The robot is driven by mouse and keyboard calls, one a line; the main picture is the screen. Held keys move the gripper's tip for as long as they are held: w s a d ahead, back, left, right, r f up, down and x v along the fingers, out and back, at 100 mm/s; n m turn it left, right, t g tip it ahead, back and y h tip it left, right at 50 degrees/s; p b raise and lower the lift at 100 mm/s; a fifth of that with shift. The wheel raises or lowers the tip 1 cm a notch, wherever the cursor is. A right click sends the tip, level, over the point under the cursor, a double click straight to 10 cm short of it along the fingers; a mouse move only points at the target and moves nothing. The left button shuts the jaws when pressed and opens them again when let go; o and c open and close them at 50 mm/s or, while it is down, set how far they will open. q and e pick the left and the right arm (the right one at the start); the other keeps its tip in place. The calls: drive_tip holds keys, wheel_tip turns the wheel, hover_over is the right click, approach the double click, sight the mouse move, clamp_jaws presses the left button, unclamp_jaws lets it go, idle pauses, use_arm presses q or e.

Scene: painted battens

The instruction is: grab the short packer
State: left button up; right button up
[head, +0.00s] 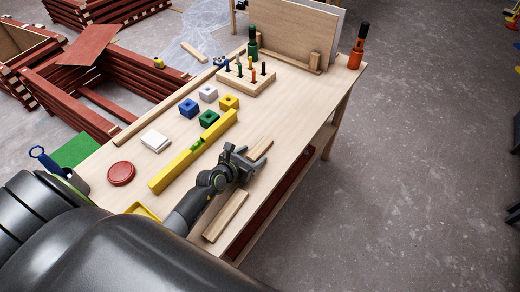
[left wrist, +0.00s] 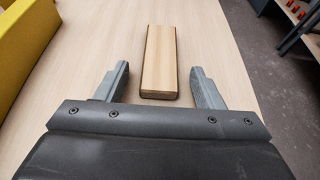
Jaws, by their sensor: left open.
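The short packer, a small pale wooden block (head: 260,149), lies flat on the table just beyond my left gripper (head: 247,158) in the head view. In the left wrist view the block (left wrist: 159,60) lies ahead, its near end between the tips of my open left gripper (left wrist: 161,85). The fingers stand apart on either side and do not appear to touch it. A longer wooden batten (head: 226,216) lies nearer on the table, to the right of my left arm. My right gripper is not in view.
A yellow spirit level (head: 178,170) lies left of the gripper; its yellow side also shows in the left wrist view (left wrist: 28,36). The table's right edge is close.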

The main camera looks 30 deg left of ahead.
use_arm(q)
drive_tip(key=c, duration=1.1)
